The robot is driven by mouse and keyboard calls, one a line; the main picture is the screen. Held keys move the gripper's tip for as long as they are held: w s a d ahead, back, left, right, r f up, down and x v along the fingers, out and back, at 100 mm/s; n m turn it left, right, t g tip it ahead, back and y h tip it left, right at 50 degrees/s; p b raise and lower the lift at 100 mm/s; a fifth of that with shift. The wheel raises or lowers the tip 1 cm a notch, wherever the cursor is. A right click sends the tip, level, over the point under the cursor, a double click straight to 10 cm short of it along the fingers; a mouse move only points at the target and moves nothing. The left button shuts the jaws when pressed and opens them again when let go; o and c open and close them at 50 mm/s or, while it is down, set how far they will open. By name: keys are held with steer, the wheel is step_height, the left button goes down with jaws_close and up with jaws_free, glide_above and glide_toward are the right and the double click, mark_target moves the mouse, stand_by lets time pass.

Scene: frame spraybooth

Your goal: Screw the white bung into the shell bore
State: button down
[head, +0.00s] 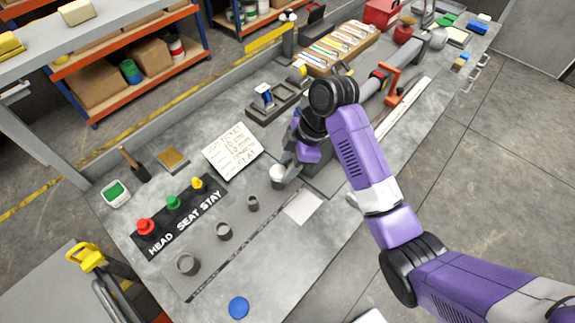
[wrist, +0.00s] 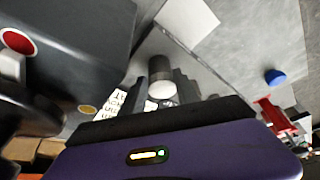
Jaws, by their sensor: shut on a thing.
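The white bung (head: 278,170) is at my gripper (head: 284,166), over the far right end of the grey plate with the row of cups. In the wrist view, the white bung (wrist: 162,90) lies between the two dark fingers of my gripper (wrist: 160,92), which are shut on it. A dark grey cylinder (wrist: 160,68) shows right against the bung, in line with it. I cannot tell how deep the bung sits, or see into the bore.
Several grey cups, such as the large one (head: 187,264), stand along the plate. A board (head: 180,220) marked HEAD SEAT STAY holds red, green and yellow knobs. A written card (head: 232,150) lies behind. A blue disc (head: 238,307) lies near the front edge.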

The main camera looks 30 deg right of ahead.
steer(key=shift+a+m, duration=0.4)
steer(key=shift+a, duration=0.3)
steer(key=c, duration=1.1)
jaws_free()
steer(key=shift+d, duration=0.15)
